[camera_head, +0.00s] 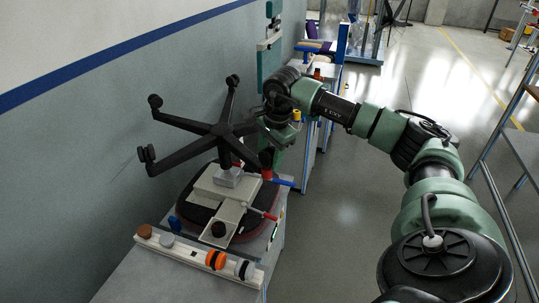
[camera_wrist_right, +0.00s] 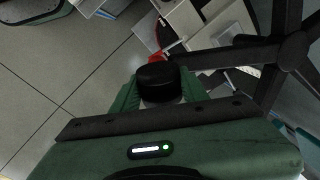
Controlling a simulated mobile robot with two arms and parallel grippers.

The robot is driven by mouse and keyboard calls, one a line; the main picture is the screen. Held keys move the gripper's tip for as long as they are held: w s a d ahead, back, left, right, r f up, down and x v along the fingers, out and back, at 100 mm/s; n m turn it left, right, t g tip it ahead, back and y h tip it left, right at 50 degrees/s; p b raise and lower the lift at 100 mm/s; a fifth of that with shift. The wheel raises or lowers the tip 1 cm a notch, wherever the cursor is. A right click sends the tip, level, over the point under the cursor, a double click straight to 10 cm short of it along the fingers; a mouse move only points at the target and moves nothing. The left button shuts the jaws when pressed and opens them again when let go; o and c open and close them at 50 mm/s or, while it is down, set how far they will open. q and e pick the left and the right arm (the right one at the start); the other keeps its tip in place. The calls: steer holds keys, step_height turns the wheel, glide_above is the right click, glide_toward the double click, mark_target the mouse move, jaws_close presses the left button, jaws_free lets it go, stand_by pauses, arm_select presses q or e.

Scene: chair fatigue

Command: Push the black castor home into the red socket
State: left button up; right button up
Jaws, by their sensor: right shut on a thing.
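The black castor (camera_wrist_right: 158,77) is between the green fingers of my right gripper (camera_wrist_right: 157,92), which is shut on it. In the head view the castor (camera_head: 266,157) shows as a dark shape below my right gripper (camera_head: 274,152), partly covered by it. The red socket (camera_head: 267,173) is just under the castor, at the end of a leg of the upturned black chair base (camera_head: 222,130). In the wrist view the red socket (camera_wrist_right: 155,57) shows just beyond the castor, partly hidden by it. I cannot tell how far the stem is in. My left gripper is not in view.
The chair base stands on a pale mount (camera_head: 228,177) over the dark seat. Other legs carry black castors (camera_head: 155,101). A pale rack (camera_head: 180,249) with coloured castors lies along the bench front. The wall is close on the left; open floor (camera_head: 345,185) lies right.

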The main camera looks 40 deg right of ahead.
steer(key=shift+f, duration=0.35)
steer(key=o, duration=1.3)
steer(key=shift+o, duration=0.2)
steer(key=shift+r+b, duration=0.4)
steer(key=shift+r, duration=0.2)
steer(key=r, duration=0.2)
steer(key=s+r, duration=0.1)
steer(key=r, duration=0.1)
steer(key=r+b, duration=0.1)
steer(key=r, duration=0.1)
steer(key=shift+s+r, duration=0.25)
steer(key=shift+r, duration=0.05)
